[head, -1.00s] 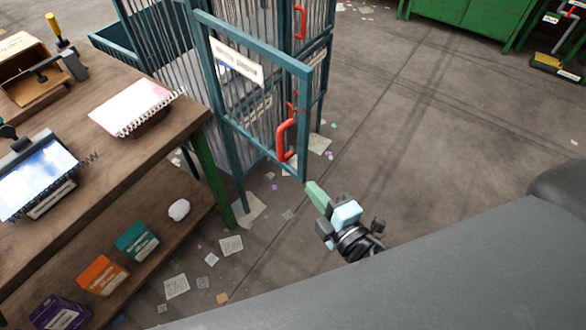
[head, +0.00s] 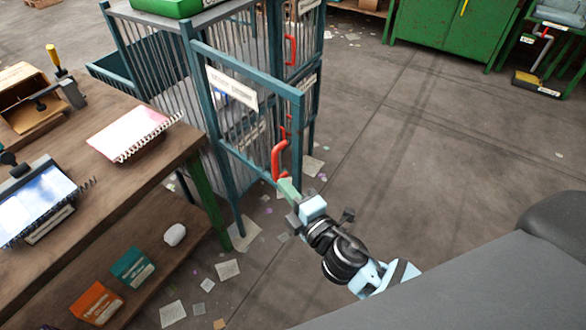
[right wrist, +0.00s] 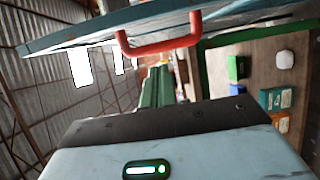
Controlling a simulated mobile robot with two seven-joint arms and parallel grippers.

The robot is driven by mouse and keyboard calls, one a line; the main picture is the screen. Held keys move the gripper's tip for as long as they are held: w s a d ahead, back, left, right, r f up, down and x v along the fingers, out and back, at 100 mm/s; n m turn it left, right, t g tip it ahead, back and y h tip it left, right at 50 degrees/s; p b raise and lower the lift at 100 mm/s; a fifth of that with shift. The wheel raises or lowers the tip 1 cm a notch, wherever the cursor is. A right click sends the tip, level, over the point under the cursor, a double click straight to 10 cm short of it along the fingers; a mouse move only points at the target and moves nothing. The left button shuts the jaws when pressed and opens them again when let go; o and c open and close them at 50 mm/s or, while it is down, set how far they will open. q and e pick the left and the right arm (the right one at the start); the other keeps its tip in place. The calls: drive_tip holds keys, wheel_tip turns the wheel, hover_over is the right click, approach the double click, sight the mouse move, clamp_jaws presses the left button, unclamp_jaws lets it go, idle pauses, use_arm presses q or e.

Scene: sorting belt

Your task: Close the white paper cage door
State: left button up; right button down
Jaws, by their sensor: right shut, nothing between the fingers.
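The cage door (head: 247,72) is a teal frame with a white label and a red handle (head: 278,160) near its free right edge. It stands open, swung out from the barred cage (head: 165,55). My right gripper (head: 287,187) is at the handle's lower end, with its green fingers shut and empty. In the right wrist view the red handle (right wrist: 160,46) and door edge (right wrist: 100,28) lie just beyond the green fingers (right wrist: 158,88). I cannot tell whether the fingers touch the handle. My left gripper is out of view.
A wooden workbench (head: 60,190) with a notebook (head: 131,134) and a tablet stands left, close to the cage. Papers litter the floor below the door. Open floor (head: 440,130) lies to the right. A green cabinet (head: 450,35) stands at the back.

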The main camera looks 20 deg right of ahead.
sight(293, 170)
drive_tip(key=shift+w+d, duration=0.45)
drive_tip(key=shift+w, duration=0.35)
drive_tip(key=shift+w+d, duration=0.5)
drive_tip(key=shift+w, duration=0.3)
drive_tip(key=shift+w+d, duration=0.45)
drive_tip(key=shift+w, duration=0.35)
drive_tip(key=shift+d, duration=0.15)
